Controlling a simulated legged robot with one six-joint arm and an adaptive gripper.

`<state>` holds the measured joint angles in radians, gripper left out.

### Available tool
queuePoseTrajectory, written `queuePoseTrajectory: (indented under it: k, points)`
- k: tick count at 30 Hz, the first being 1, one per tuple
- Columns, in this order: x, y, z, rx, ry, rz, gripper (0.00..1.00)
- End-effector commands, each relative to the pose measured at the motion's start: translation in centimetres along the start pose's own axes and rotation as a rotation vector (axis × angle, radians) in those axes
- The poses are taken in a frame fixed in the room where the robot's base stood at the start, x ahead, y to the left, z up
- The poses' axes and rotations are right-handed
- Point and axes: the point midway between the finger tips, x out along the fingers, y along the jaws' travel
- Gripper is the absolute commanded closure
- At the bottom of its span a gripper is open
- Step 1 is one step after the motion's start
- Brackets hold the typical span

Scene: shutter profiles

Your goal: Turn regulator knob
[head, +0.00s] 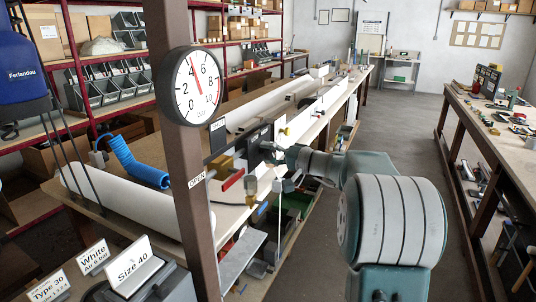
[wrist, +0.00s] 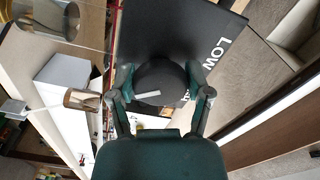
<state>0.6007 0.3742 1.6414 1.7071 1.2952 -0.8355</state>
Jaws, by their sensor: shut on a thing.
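In the wrist view a dark round regulator knob (wrist: 160,92) with a white pointer line sits between the fingers of my gripper (wrist: 161,78). The fingers press on it from both sides. The pointer line lies nearly level in the picture. A black plate (wrist: 165,30) with white "LOW" lettering is behind the knob; part of its other lettering is hidden. In the head view my gripper (head: 276,154) reaches the regulator area beside the bench, and my arm hides the knob. A round pressure gauge (head: 184,95) on a brown post has its needle pointing up, near 4.
A red lever (head: 233,180) and brass fittings are close to my gripper's left. The brown post (head: 185,210) stands in the foreground. A long bench (head: 310,130) carries white profiles. The floor aisle (head: 400,130) on the right is clear, with another workbench (head: 480,135) beyond.

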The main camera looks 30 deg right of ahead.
Motion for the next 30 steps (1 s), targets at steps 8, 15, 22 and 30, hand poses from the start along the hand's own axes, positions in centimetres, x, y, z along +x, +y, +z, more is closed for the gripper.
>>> queuePoseTrajectory:
  k: [8, 15, 22, 30]
  points:
    - [-0.10, 0.26, -0.10, 0.095, 0.005, 0.005, 0.83]
    - [-0.12, 0.30, -0.11, 0.115, 0.005, 0.005, 0.83]
    - [-0.14, 0.34, -0.12, 0.115, 0.005, 0.006, 0.83]
    - [-0.07, 0.21, -0.05, 0.112, 0.003, 0.004, 0.01]
